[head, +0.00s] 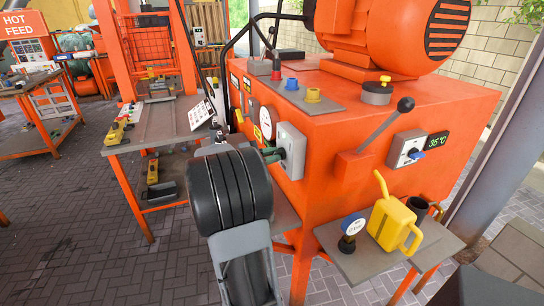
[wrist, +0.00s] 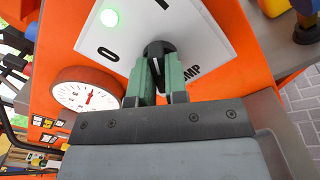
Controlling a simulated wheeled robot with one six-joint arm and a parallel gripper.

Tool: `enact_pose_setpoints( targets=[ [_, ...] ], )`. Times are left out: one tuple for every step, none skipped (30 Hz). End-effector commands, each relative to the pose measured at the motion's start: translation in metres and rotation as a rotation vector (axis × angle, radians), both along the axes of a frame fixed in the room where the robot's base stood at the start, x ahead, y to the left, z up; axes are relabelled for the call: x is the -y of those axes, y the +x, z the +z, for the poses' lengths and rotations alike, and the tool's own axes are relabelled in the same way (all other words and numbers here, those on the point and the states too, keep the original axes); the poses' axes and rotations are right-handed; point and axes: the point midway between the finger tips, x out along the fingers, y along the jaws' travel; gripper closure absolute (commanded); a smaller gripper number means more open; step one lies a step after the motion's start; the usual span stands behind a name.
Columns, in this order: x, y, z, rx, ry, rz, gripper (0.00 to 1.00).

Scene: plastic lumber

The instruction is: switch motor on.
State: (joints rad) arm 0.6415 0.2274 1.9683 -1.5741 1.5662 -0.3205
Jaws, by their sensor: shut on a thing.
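My gripper (wrist: 158,85), with green fingers, is shut on a black rotary knob (wrist: 155,50) on a white switch plate (wrist: 205,35). The plate carries an O mark, a line mark and partly hidden lettering ending in "MP". A green lamp (wrist: 109,18) on it glows. The fingers hide much of the knob, so I cannot tell its setting. In the head view my gripper (head: 270,153) reaches the grey switch box (head: 292,150) on the orange machine's left face. A large orange motor (head: 385,30) sits on top of the machine.
A round gauge (wrist: 90,96) is beside the plate. A yellow can (head: 393,222) stands on a shelf below. Paved floor (head: 70,225) is clear at left.

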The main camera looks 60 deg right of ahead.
Motion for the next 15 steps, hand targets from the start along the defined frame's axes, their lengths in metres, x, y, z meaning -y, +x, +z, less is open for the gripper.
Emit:
enact_pose_setpoints(
  targets=[
    [0.0001, 0.0002, 0.0, 0.003, -0.001, 0.001, 1.0],
    [0.0001, 0.0003, 0.0, 0.003, -0.001, 0.001, 0.83],
    [0.0001, 0.0003, 0.0, 0.003, -0.001, 0.001, 0.8],
    [0.0001, 0.0002, 0.0, 0.003, -0.001, 0.001, 0.77],
    [0.0001, 0.0003, 0.0, 0.002, -0.001, 0.001, 0.74],
    [0.0001, 0.0002, 0.0, 0.002, -0.001, 0.001, 0.7],
    [0.0001, 0.0002, 0.0, 0.002, -0.001, 0.001, 0.67],
    [0.0, 0.0002, 0.0, 0.002, -0.001, 0.0, 0.64],
    [0.0, 0.0002, 0.0, 0.002, -0.001, 0.0, 0.61],
    [0.0, 0.0002, 0.0, 0.001, -0.001, 0.0, 0.61],
    [0.0, 0.0002, 0.0, 0.001, -0.001, 0.0, 0.61],
    [0.0, 0.0002, 0.0, 0.001, -0.001, 0.0, 0.61],
    [0.0001, 0.0001, 0.0, 0.001, -0.001, 0.0, 0.61],
    [0.0001, 0.0001, 0.0, 0.001, -0.001, 0.0, 0.61],
    [0.0, 0.0002, 0.0, 0.001, -0.001, 0.0, 0.61]
  ],
)
